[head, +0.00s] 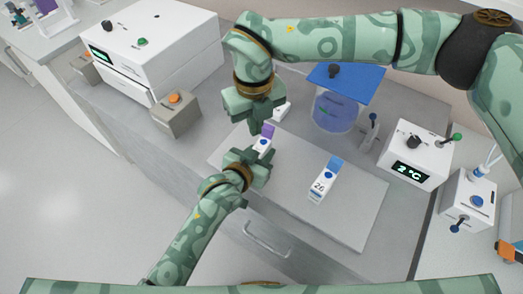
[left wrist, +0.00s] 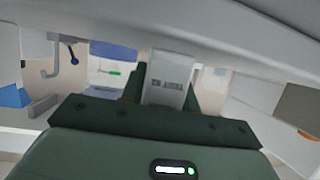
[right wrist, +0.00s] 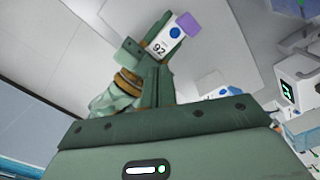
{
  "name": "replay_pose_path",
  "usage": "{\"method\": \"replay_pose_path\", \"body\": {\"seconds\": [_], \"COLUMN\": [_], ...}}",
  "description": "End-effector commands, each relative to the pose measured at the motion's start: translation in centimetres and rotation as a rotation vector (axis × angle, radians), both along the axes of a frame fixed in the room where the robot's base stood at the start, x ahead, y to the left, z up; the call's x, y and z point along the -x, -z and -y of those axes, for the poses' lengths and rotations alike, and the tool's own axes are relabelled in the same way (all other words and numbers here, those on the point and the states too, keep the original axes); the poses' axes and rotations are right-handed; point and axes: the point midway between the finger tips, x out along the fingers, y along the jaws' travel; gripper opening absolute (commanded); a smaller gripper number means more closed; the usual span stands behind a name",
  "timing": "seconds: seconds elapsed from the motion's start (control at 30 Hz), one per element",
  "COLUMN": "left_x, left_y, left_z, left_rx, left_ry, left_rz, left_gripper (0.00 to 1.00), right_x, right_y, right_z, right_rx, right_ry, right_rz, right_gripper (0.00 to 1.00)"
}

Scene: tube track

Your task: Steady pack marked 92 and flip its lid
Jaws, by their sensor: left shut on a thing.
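The pack marked 92 (right wrist: 160,46) is white with a blue dot and a purple lid (right wrist: 188,24) at its end. In the head view the purple lid (head: 268,131) shows between my two grippers; whether it stands open is hard to tell. My left gripper (head: 262,158) is shut on the pack from the near side; the pack's pale side (left wrist: 168,80) is between its fingers in the left wrist view. My right gripper (head: 261,117) points down just behind the lid, its fingers (right wrist: 158,84) looking together and empty. Contact with the lid cannot be told.
A white pack marked 26 (head: 320,187) with a blue lid stands on the pale mat (head: 360,218) to the right. Another white item (head: 283,110) is partly behind my right gripper. A blue-lidded vessel (head: 335,112) and a 2°C box (head: 412,158) stand behind.

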Motion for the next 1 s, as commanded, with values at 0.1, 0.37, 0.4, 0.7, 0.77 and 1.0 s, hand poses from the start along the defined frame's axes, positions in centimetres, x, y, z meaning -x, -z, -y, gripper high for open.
{"method": "replay_pose_path", "body": {"seconds": [0.1, 0.37, 0.4, 0.7, 0.77, 1.0], "left_x": [0.1, 0.1, 0.1, 0.1, 0.1, 0.1], "left_y": [0.2, 0.2, 0.2, 0.2, 0.2, 0.2], "left_z": [0.0, 0.0, 0.0, 0.0, 0.0, 0.0], "left_rx": [-0.001, -0.002, -0.002, -0.002, -0.002, -0.002], "left_ry": [0.001, 0.001, 0.001, 0.001, 0.001, 0.001], "left_rz": [-0.003, -0.004, -0.004, -0.004, -0.004, -0.004], "left_gripper": [0.07, 0.07, 0.07, 0.07, 0.07, 0.07], "right_x": [0.1, 0.0, 0.0, 0.0, 0.0, 0.0], "right_y": [1.7, 4.1, 4.2, 4.3, 4.3, 4.3], "right_z": [0.0, 0.0, 0.0, 0.0, 0.0, 0.0], "right_rx": [0.000, -0.001, -0.001, -0.001, -0.001, -0.001], "right_ry": [0.001, 0.002, 0.002, 0.003, 0.003, 0.003], "right_rz": [-0.004, -0.003, -0.003, -0.002, -0.002, -0.002], "right_gripper": [0.00, 0.00, 0.00, 0.00, 0.00, 0.00]}}
